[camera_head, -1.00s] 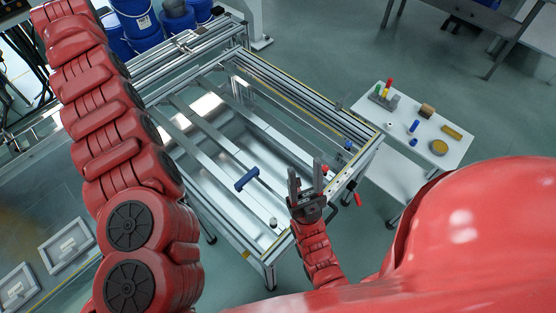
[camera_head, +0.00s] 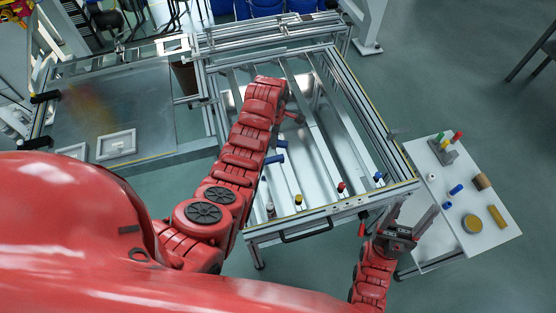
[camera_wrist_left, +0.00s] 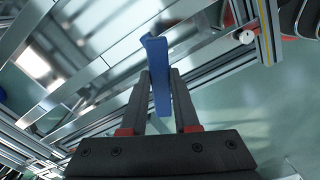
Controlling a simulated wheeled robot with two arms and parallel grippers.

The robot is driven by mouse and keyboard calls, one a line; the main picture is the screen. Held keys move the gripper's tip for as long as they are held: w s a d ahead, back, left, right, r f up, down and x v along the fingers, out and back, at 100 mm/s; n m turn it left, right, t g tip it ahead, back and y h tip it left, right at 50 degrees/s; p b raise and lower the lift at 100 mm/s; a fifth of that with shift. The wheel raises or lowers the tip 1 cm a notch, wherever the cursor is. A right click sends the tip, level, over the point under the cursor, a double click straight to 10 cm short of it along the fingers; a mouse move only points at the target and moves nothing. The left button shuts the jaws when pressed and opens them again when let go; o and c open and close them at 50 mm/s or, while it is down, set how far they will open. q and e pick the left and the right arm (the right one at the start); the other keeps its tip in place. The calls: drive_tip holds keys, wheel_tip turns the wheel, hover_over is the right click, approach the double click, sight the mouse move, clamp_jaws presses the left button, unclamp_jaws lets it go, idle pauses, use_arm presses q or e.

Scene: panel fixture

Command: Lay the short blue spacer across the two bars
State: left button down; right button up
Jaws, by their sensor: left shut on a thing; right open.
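In the left wrist view, my left gripper (camera_wrist_left: 160,74) is shut on the blue spacer (camera_wrist_left: 157,55), which stands out past the fingertips. In the head view my left arm reaches over the metal frame, and its gripper is mostly hidden behind the arm. A blue piece (camera_head: 275,159) shows beside that arm over the bars; I cannot tell if it is the held spacer. Pale bars (camera_head: 322,140) run lengthwise inside the frame. My right gripper (camera_head: 411,220) is open and empty, outside the frame's front right corner.
A white side table (camera_head: 460,238) at the right holds coloured pegs, a blue cylinder (camera_head: 456,190) and yellow pieces. Several coloured caps, including a red one (camera_head: 341,187), line the frame's near end. A grey panel (camera_head: 115,105) lies at the left.

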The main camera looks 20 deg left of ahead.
use_arm(q)
drive_tip(key=s+d+f+n, duration=0.3)
drive_tip(key=s+f+n, duration=0.2)
drive_tip(key=s, duration=0.1)
drive_tip(key=shift+f+p, duration=0.3)
drive_tip(key=shift+p, duration=0.15)
drive_tip(key=shift+w, duration=0.15)
wheel_tip(320, 180, down, 7)
drive_tip(key=b, duration=0.4)
drive_tip(key=shift+f+b, duration=0.4)
drive_tip(key=shift+f, duration=0.1)
drive_tip(key=c, duration=0.6)
unclamp_jaws()
drive_tip(key=shift+r, duration=0.15)
